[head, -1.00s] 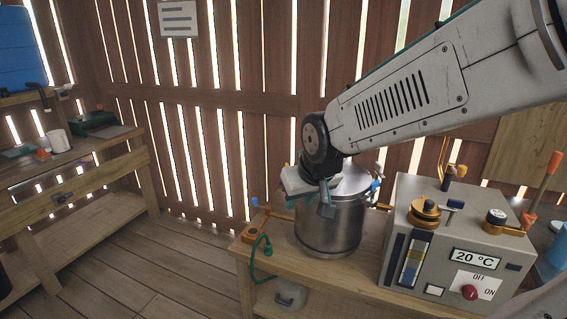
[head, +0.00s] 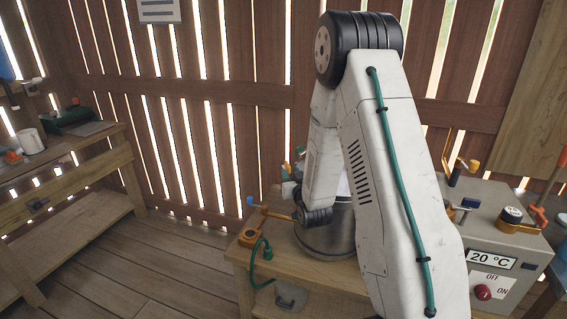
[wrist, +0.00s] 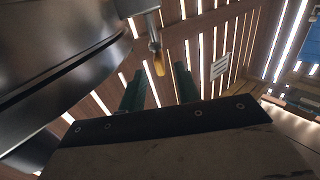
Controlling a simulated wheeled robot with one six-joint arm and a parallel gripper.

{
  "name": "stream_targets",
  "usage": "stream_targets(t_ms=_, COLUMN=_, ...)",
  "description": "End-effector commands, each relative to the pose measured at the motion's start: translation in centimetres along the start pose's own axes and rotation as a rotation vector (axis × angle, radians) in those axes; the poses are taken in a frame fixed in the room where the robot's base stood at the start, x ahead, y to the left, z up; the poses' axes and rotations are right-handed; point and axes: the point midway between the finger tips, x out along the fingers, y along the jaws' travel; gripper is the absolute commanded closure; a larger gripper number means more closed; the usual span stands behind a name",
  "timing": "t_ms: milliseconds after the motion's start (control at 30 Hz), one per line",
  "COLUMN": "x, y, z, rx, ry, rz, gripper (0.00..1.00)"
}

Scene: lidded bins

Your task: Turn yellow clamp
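The yellow clamp (wrist: 159,64) shows in the wrist view as a small yellow tip on a grey metal rod, beside the shiny metal pot (wrist: 60,60). My gripper (wrist: 160,70) has two dark green fingers standing apart, with the yellow tip seen in the gap between them. I cannot tell how far beyond the fingertips it is, and no contact shows. In the head view the pot (head: 325,240) stands on the wooden bench, largely covered by my arm. The yellow clamp cannot be made out there, and my gripper is mostly hidden beside the pot.
An orange crank with a blue knob (head: 250,201) and a green hose (head: 262,262) are at the bench's left end. A grey control box (head: 490,235) reading 20 °C stands right of the pot. Another workbench (head: 75,170) is at left, with open floor between.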

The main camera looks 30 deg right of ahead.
Motion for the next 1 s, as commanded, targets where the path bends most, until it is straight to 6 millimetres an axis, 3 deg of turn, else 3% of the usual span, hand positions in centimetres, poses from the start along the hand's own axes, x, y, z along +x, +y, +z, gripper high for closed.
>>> stream_targets(t_ms=500, x=6.9, y=0.0, z=0.0, rx=0.000, ry=0.007, rz=0.000, gripper=0.67)
stream_targets(t_ms=867, x=7.7, y=0.0, z=-0.1, rx=0.000, ry=0.005, rz=0.000, gripper=0.67)
stream_targets(t_ms=1000, x=7.7, y=0.0, z=-0.1, rx=0.000, ry=0.005, rz=0.000, gripper=1.00)
